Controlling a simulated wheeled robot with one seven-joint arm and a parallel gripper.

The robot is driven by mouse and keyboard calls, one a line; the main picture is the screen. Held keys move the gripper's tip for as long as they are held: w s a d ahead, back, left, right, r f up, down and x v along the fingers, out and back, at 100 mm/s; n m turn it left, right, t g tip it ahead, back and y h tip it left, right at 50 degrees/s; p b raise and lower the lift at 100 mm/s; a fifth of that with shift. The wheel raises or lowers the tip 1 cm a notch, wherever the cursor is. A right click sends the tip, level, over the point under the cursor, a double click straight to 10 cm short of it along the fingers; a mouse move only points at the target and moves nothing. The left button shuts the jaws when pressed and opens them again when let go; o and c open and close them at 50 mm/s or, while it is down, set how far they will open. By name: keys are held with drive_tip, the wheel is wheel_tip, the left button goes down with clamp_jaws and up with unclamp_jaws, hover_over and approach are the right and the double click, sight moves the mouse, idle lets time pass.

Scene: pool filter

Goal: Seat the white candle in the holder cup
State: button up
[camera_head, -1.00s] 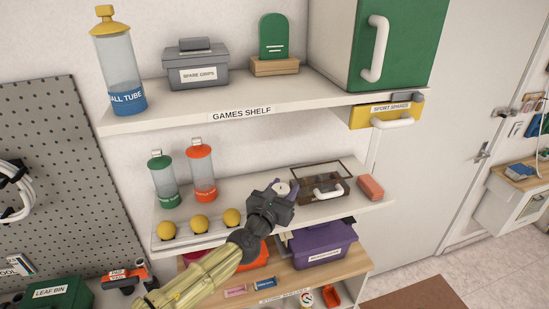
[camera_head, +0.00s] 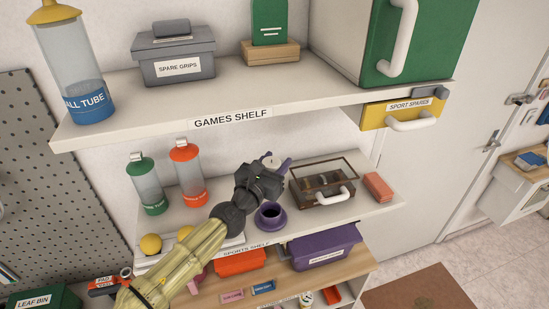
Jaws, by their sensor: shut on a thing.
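My gripper (camera_head: 276,166) is at the middle shelf, reaching in from the lower left, and is shut on the white candle (camera_head: 270,161). Only the candle's pale top shows beside the fingers; its lower part is hidden by the gripper. The purple holder cup (camera_head: 270,216) stands on the shelf near its front edge, with a dark round opening facing up. In the picture the candle is above the cup and apart from it, toward the back of the shelf. I cannot tell the candle's height over the shelf.
A dark box with a clear lid and white handle (camera_head: 321,184) stands right of the cup, with a red block (camera_head: 378,187) beyond it. Green (camera_head: 148,186) and orange (camera_head: 188,173) tubes stand left. Yellow balls (camera_head: 151,243) lie at the front left. The upper shelf (camera_head: 290,96) overhangs.

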drive_tip(key=shift+s+a+r+p, duration=0.2)
drive_tip(key=shift+s+p, duration=0.15)
drive_tip(key=shift+s, duration=0.2)
drive_tip(key=f+b, duration=0.2)
drive_tip(key=f, duration=0.2)
drive_tip(key=shift+w+f+b, duration=0.25)
drive_tip(key=shift+b, duration=0.15)
drive_tip(key=shift+s+f+b, duration=0.25)
drive_tip(key=shift+f+b, duration=0.1)
drive_tip(key=shift+f, duration=0.35)
drive_tip(key=shift+w, duration=0.15)
drive_tip(key=shift+p, duration=0.4)
drive_tip(key=shift+f+b, duration=1.2)
drive_tip(key=shift+f, duration=0.8)
idle(0.5)
